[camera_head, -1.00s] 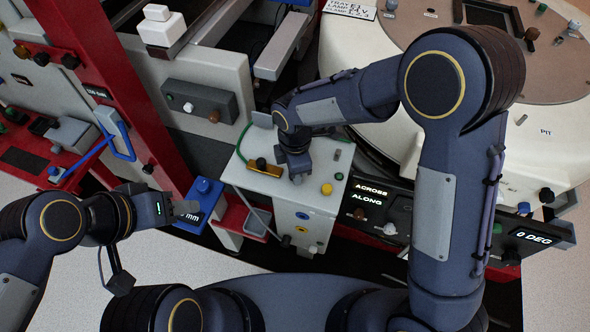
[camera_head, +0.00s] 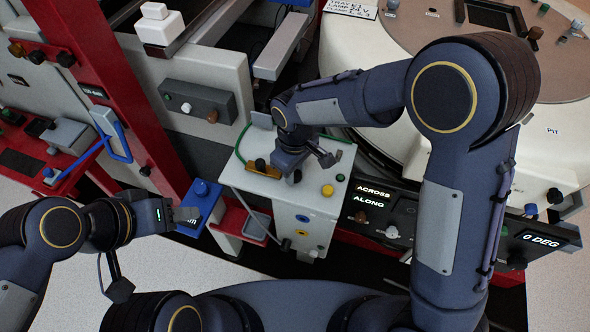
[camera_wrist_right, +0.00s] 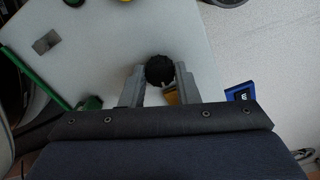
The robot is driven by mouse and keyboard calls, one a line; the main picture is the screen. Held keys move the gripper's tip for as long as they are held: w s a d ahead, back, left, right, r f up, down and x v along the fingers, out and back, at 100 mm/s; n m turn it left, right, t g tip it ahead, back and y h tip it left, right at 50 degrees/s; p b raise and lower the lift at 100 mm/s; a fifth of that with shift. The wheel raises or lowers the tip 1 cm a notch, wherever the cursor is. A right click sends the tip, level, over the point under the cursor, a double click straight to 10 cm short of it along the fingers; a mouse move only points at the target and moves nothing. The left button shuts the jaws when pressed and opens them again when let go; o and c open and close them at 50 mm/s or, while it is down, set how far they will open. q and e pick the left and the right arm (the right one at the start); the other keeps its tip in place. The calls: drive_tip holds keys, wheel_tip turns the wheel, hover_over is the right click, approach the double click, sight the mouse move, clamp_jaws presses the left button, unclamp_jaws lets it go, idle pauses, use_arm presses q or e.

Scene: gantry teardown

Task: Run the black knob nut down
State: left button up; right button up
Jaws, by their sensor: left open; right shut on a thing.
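The black knob nut (camera_wrist_right: 160,70) shows in the right wrist view as a round, ridged dark knob between the two grey fingertips of my right gripper (camera_wrist_right: 160,80). The fingers are shut on it from both sides. In the head view my right gripper (camera_head: 292,170) points down over the top of the pale box (camera_head: 318,200), and the wrist mostly hides the nut there. How far down the nut sits cannot be told. My left gripper (camera_head: 188,215) is open, beside a blue block (camera_head: 203,195) and away from the nut.
A yellow block (camera_head: 264,171) and a green cable (camera_head: 240,142) lie left of my right gripper. A yellow button (camera_head: 327,190) is to its right. The red upright (camera_head: 125,90) stands at left, and the round white housing (camera_head: 400,65) at upper right.

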drive_tip(key=m, duration=0.4)
drive_tip(key=shift+m, duration=0.3)
drive_tip(key=m, duration=0.3)
drive_tip(key=shift+r+m, duration=0.1)
drive_tip(key=shift+m, duration=0.2)
drive_tip(key=m, duration=0.4)
drive_tip(key=shift+m+p, duration=0.4)
drive_tip(key=shift+m, duration=1.7)
drive_tip(key=o, duration=0.7)
